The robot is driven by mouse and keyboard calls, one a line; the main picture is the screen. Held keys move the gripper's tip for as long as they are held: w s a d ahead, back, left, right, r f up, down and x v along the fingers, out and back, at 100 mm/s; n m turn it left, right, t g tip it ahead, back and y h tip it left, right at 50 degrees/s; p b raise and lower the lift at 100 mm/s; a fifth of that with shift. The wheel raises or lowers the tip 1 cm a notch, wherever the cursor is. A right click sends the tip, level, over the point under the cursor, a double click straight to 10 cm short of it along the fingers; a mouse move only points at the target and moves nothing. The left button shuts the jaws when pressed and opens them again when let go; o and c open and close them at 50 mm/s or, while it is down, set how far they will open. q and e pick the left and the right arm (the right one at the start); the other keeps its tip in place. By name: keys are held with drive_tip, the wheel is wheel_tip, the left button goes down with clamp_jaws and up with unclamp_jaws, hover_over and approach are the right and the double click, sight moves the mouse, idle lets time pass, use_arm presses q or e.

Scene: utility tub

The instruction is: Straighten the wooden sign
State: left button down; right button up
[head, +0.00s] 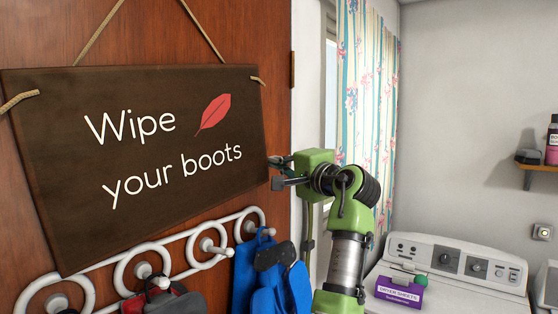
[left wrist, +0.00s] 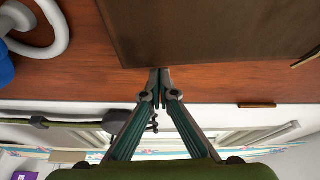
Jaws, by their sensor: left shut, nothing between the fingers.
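The wooden sign (head: 150,215), dark brown with "Wipe your boots" and a red feather, hangs by a rope (head: 97,35) on the reddish door in the head view. It looks tilted, its right side higher: its left edge slants down to the right. My left gripper (head: 274,172) is at the sign's right edge, near the lower right corner. It is shut and empty. In the left wrist view the closed fingertips (left wrist: 160,78) reach the edge of the sign (left wrist: 215,30); I cannot tell whether they touch it. My right gripper is not in view.
A white hook rack (head: 150,247) runs just below the sign, with blue flip-flops (head: 268,285) and red footwear (head: 165,300) hanging from it. A white washer or dryer (head: 450,262) with a purple dryer sheets box (head: 399,291) stands right. A floral curtain (head: 368,90) hangs behind my arm.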

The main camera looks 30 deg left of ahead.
sight(257, 178)
use_arm(q)
drive_tip(key=s+f+b, duration=0.2)
drive_tip(key=s+b, duration=0.1)
drive_tip(key=s+f+b, duration=0.1)
drive_tip(key=s+b, duration=0.1)
drive_tip(key=shift+a+f, duration=0.15)
drive_tip(key=shift+f, duration=0.15)
drive_tip(key=shift+s, duration=0.3)
drive_tip(key=shift+a, duration=0.1)
